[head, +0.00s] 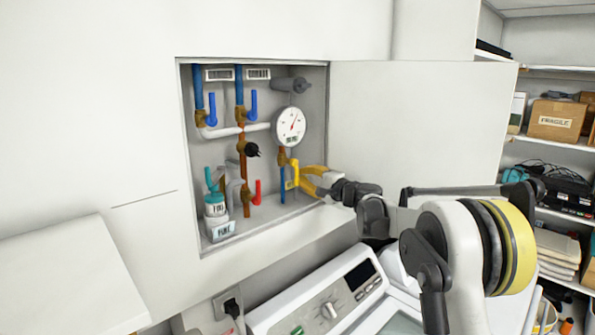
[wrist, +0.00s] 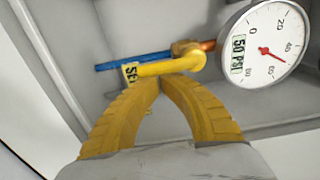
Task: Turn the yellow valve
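The yellow valve handle (head: 295,172) hangs below the round gauge in the wall recess, on a copper and brass pipe fitting. In the wrist view, the yellow handle (wrist: 172,67) runs sideways from the brass fitting to a small lettered tag at its left end. My gripper (head: 303,176) has curved yellow fingers and reaches into the recess from the right. In the wrist view, the fingertips of my gripper (wrist: 158,83) meet just below the middle of the handle. The tips look shut with nothing between them; I cannot tell whether they touch the handle.
The white gauge (head: 289,126) is close above my gripper; it also shows in the wrist view (wrist: 266,45). Blue levers (head: 212,109), a red lever (head: 257,192) and a black knob (head: 252,150) are to the left. The open cabinet door (head: 425,120) stands right. A white appliance (head: 322,300) is below.

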